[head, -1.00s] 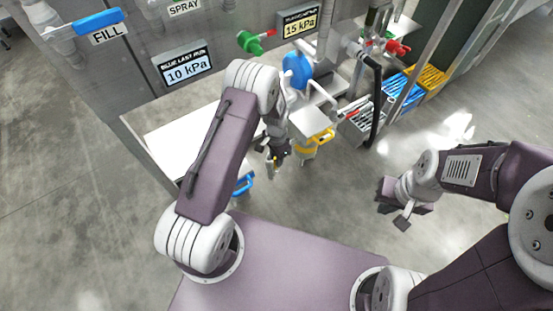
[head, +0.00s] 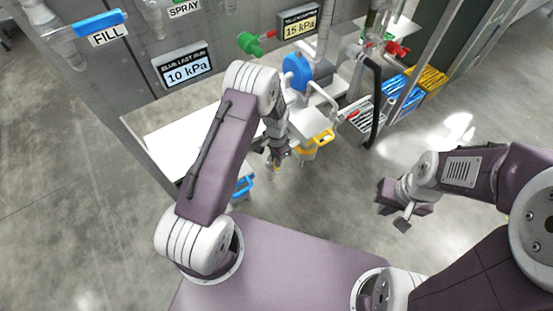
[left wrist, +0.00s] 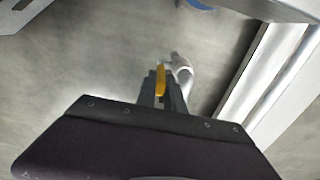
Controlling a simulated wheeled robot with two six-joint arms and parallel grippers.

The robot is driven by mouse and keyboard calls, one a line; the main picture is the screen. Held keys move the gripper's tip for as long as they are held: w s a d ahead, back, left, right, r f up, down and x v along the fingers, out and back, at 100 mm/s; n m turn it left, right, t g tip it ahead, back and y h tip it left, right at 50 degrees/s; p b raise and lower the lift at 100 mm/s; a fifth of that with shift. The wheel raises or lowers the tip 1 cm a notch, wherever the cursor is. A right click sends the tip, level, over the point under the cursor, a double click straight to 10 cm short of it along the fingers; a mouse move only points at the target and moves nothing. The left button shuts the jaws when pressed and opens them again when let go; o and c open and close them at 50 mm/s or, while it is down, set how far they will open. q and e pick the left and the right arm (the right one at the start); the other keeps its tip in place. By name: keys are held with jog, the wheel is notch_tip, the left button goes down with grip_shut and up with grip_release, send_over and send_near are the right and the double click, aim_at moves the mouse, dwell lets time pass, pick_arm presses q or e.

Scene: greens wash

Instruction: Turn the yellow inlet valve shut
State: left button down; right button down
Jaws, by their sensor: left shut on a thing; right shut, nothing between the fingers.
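The yellow inlet valve's handle (left wrist: 160,82) shows in the left wrist view as a narrow yellow lever, beside a pale grey pipe fitting (left wrist: 182,70). My left gripper (left wrist: 160,90) is shut on this lever, one dark finger on each side of it. In the head view my left gripper (head: 277,164) is low in front of the white bench, and the arm hides most of the valve. How far the valve is turned cannot be told. My right gripper (head: 392,205) is shut and empty, apart from everything over the floor at the right.
Blue (head: 396,88) and yellow (head: 433,79) crates stand at the back right. A gauge panel (head: 184,68) reads 10 kPa.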

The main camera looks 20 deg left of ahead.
pick_arm(q)
jog(key=shift+d, duration=0.1)
dwell(0.6)
jog(key=shift+w+d+g+p, duration=0.2)
jog(key=shift+w+g+p, duration=0.1)
jog(key=w+d+g+y+b, duration=0.1)
jog(key=b, duration=0.1)
jog(key=w+g+y+b, duration=0.1)
jog(key=b, duration=0.1)
jog(key=shift+w+d+f+g+y+b, duration=0.25)
jog(key=shift+d+f+g+y+b, duration=0.05)
jog(key=shift+d+f+g+b, duration=0.1)
jog(key=c, duration=1.4)
grip_release()
jog(key=shift+c, duration=0.2)
